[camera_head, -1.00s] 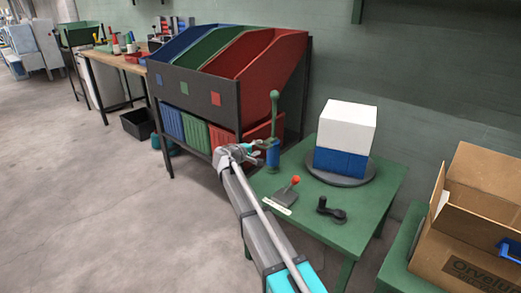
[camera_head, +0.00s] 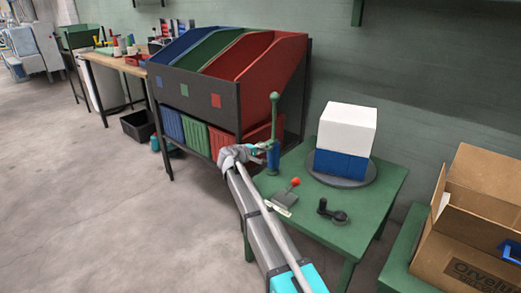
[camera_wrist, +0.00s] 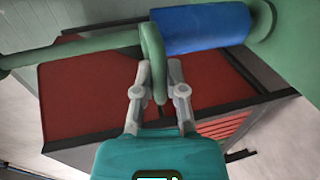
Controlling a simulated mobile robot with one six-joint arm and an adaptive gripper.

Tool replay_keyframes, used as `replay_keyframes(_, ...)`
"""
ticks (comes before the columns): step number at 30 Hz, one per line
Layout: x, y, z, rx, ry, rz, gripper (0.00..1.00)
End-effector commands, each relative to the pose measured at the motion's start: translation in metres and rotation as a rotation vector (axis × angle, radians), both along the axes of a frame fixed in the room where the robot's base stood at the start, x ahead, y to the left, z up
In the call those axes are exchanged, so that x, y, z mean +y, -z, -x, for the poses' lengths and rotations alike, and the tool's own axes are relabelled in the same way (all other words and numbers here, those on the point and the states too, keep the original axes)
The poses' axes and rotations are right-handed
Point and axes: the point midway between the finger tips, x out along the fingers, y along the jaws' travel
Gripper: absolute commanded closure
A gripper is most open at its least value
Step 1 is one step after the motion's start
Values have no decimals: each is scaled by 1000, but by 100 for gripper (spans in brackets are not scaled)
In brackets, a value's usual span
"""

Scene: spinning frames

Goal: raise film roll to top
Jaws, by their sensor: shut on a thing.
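The film roll (camera_head: 273,157) appears to be the blue cylinder low on an upright green post at the back left corner of the green table. In the wrist view the blue cylinder (camera_wrist: 203,27) lies sideways at the top, beside a green base.
The green table (camera_head: 345,228) also holds a white and blue block (camera_head: 345,135) on a grey turntable, a red-knobbed lever (camera_head: 288,194) and a black crank (camera_head: 331,211). A bin rack (camera_head: 200,92) stands behind my gripper. An open cardboard box (camera_head: 480,250) is at right.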

Motion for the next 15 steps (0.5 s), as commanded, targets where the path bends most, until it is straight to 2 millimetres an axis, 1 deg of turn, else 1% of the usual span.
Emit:
replay_keyframes(8, 0, -1, 0, -1, 0, 1, 100)
replay_keyframes(11, 0, -4, 0, -1, 0, 1, 100)
replay_keyframes(15, 0, -15, 0, -1, 0, 2, 100)
